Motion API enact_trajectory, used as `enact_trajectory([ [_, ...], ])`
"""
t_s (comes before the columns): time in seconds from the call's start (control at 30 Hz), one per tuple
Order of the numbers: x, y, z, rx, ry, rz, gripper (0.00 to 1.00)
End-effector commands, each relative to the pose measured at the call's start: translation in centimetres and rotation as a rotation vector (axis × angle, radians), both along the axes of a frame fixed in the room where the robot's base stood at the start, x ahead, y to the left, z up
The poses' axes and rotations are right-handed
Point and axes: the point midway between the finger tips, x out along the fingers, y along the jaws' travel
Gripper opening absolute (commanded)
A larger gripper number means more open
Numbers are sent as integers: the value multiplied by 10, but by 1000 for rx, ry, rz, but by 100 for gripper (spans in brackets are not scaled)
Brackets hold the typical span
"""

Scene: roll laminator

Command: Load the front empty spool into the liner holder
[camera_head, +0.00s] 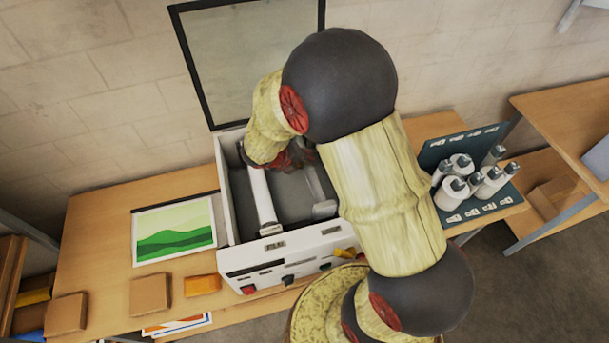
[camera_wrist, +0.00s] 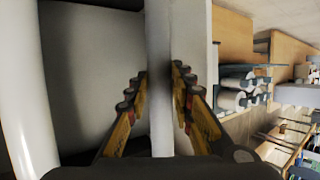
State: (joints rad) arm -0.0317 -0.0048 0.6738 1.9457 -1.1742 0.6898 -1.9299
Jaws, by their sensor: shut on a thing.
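The laminator (camera_head: 232,190) is a white open-topped box with its framed lid (camera_head: 255,60) raised. A white roll (camera_head: 262,200) lies along its left side inside; a large white cylinder also fills the left of the wrist view (camera_wrist: 25,100). My gripper (camera_head: 292,157) is down inside the box near the back, partly hidden by my arm. In the wrist view its fingers (camera_wrist: 159,78) are shut on a narrow pale grey bar (camera_wrist: 158,30), which looks like the empty spool. I cannot clearly make out the liner holder or whether the spool is seated.
A dark rack (camera_head: 480,200) with several white rolls stands to the right. A landscape print (camera_head: 174,230) lies on the table to the left. A brown block (camera_head: 150,294) and an orange block (camera_head: 202,285) sit near the front edge. The box's walls closely surround my gripper.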

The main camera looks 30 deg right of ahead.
Motion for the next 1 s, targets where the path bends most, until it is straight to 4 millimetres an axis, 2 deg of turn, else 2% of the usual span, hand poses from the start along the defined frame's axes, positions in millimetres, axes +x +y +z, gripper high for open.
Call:
enact_trajectory([
  [0.03,-1,0,-9,0,3,1,0],
  [0.27,0,0,-25,-1,1,0,0],
  [0.5,-1,0,-56,0,1,0,0],
  [1.0,0,0,-64,0,0,0,0],
])
